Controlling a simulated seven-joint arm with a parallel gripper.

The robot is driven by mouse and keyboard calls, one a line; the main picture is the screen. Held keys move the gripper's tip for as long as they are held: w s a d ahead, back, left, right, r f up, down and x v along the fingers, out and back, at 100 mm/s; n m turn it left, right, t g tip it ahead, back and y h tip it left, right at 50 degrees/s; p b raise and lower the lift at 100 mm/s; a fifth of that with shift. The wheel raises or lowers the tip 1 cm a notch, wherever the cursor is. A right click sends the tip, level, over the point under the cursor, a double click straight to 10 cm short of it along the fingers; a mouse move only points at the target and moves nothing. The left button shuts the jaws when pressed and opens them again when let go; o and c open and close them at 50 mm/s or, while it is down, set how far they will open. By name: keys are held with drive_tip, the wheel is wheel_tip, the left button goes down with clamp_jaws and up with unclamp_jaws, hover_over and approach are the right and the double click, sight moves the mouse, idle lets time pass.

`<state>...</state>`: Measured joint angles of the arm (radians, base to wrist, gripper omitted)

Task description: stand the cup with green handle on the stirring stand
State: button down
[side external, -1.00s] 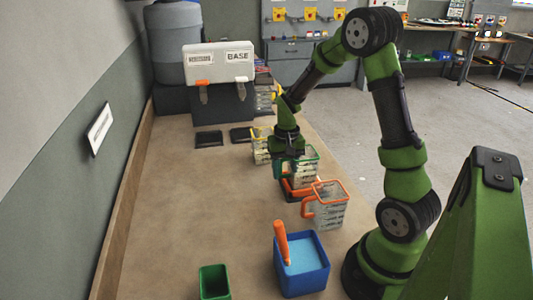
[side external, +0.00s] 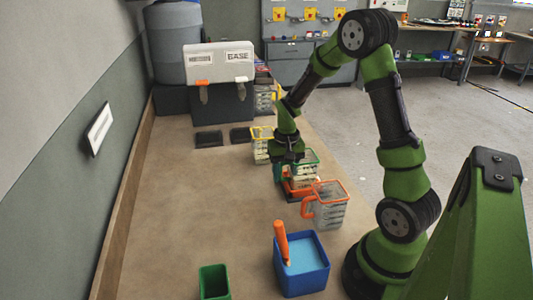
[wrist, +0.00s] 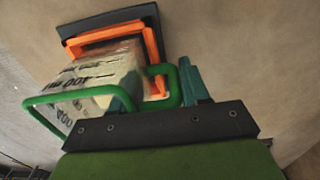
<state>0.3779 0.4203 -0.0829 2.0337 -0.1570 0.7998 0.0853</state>
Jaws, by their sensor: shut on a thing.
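The clear measuring cup with green handle and rim (side external: 305,168) is at the right side of the bench; it also shows in the wrist view (wrist: 90,82), with dark print on its wall. My gripper (wrist: 155,88) is shut on its green handle, one teal finger on each side. In the side view my gripper (side external: 288,158) is at the cup's left. A dark stand with an orange frame (wrist: 151,43), which looks like the stirring stand, lies just beyond the cup's bottom. Its orange part shows below the cup in the side view (side external: 296,192). Whether they touch is unclear.
A cup with orange handle (side external: 328,208) stands close in front, and a yellow-rimmed cup (side external: 261,147) behind. A blue container (side external: 303,276) with an orange-handled tool and a green bin (side external: 214,284) are near the front. Two dark pads (side external: 208,138) lie further back. The bench's left-middle is clear.

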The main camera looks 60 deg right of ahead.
drive_tip(key=shift+c, duration=2.4)
unclamp_jaws()
drive_tip(key=shift+f, duration=0.1)
wheel_tip(320, 180, up, 17)
drive_tip(key=s+a+r+n+t+y, duration=0.1)
drive_tip(key=s+a+r+n+t, duration=0.1)
drive_tip(key=s+a, duration=0.3)
drive_tip(key=s+a+r+n+t+y, duration=0.1)
drive_tip(key=s+a+t, duration=0.3)
drive_tip(key=a, duration=1)
drive_tip(key=shift+s+a+r+n+t, duration=0.15)
drive_tip(key=shift+s+r+n+t, duration=0.35)
drive_tip(key=shift+n, duration=0.4)
